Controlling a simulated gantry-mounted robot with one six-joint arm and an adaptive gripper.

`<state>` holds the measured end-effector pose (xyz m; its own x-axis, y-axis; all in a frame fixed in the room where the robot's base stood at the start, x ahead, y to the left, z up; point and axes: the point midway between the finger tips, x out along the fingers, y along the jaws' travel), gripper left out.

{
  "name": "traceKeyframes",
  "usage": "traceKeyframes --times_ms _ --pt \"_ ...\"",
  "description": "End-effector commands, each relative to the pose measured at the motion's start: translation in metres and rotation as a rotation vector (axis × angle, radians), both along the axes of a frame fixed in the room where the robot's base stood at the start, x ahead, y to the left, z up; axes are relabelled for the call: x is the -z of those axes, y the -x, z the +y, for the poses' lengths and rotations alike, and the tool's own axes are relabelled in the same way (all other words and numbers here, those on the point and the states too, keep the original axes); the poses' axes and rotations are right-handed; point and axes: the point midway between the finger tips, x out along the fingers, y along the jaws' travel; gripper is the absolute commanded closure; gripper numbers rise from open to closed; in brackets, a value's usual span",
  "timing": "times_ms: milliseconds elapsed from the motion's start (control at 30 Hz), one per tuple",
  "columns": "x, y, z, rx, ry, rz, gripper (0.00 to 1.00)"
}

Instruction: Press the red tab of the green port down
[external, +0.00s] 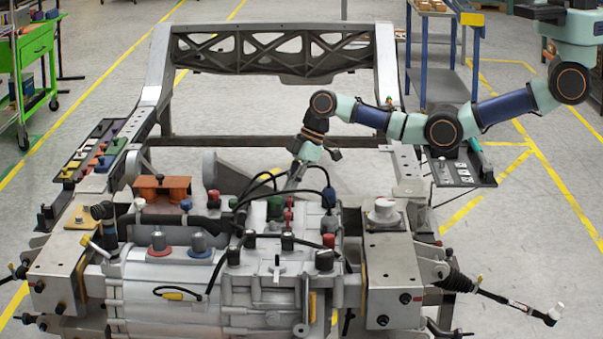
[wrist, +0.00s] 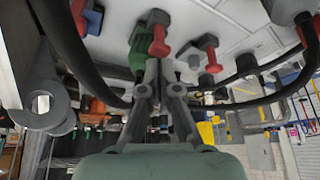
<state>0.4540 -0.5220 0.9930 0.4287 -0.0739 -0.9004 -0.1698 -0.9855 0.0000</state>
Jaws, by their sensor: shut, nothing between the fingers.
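The green port (wrist: 139,52) is at the upper middle of the wrist view. Its red tab (wrist: 158,42) sticks out on its right side. My gripper (wrist: 161,68) has its fingertips together and empty, close to the green port and the red tab's end. I cannot tell whether they touch.
A grey port with another red tab (wrist: 211,57) sits to the right in the wrist view. A blue port (wrist: 93,18) is at the left. Black cables (wrist: 72,50) arch on both sides of my gripper. An orange block (external: 162,188) stands left in the external view.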

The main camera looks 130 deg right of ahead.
Motion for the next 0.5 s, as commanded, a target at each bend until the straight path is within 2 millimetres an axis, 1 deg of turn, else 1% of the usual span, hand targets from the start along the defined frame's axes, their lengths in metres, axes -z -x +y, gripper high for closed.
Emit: traceKeyframes --times_ms 500 --pt "0.0114 0.0001 0.0002 0.000 -0.001 0.001 1.00"
